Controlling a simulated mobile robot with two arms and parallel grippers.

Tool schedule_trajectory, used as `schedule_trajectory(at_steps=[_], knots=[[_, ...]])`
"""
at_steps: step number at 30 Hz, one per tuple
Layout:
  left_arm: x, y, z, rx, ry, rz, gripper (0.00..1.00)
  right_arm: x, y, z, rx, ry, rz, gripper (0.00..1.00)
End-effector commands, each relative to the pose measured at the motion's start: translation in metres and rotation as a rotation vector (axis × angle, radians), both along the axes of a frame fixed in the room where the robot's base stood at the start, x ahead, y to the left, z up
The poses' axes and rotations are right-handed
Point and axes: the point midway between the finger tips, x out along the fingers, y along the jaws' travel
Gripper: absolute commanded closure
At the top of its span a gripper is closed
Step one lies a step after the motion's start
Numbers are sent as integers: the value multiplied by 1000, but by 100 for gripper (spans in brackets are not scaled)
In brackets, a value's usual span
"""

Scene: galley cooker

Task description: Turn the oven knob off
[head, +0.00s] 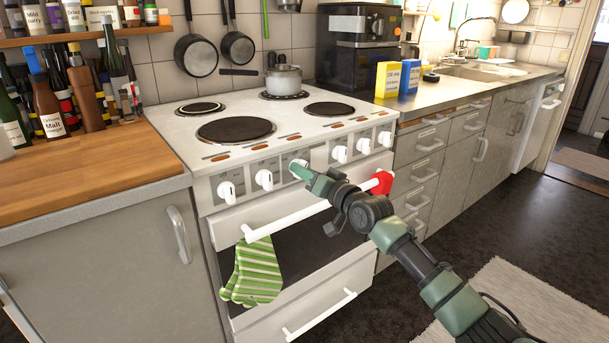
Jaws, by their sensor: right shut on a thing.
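A white cooker (270,190) stands in the middle of the head view, with a row of white knobs along its front panel. My right gripper (304,172) reaches in from the lower right and is shut on the third knob from the left, the oven knob (297,163). The gripper's fingers hide most of this knob, so I cannot tell its setting. Two knobs (264,180) stand to its left and several (339,154) to its right. My left gripper is not in view.
Below the panel is the oven door handle (300,217), with a striped green mitt (254,272) and a red cloth (382,182) on it. A pot (284,80) stands on a back hotplate. A wooden worktop (80,170) with bottles lies left. The dark floor (445,260) is open at right.

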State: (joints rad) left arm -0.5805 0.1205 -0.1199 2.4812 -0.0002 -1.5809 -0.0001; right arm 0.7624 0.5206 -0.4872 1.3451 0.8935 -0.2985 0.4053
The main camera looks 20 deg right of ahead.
Motion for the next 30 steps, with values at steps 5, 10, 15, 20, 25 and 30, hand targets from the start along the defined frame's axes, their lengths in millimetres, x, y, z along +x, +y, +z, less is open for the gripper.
schedule_trajectory(at_steps=[5,10,15,20,25,30], knots=[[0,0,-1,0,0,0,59,0,-1,2,-158,-59,-1,100],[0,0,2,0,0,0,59,0,-1,2,-293,-108,-1,100],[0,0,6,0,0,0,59,0,-1,2,-401,-147,0,100],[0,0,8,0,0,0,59,0,-1,3,-473,-175,-1,100],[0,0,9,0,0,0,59,0,-1,2,-518,-191,-1,100],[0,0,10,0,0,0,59,0,-1,2,-536,-197,-1,100]])
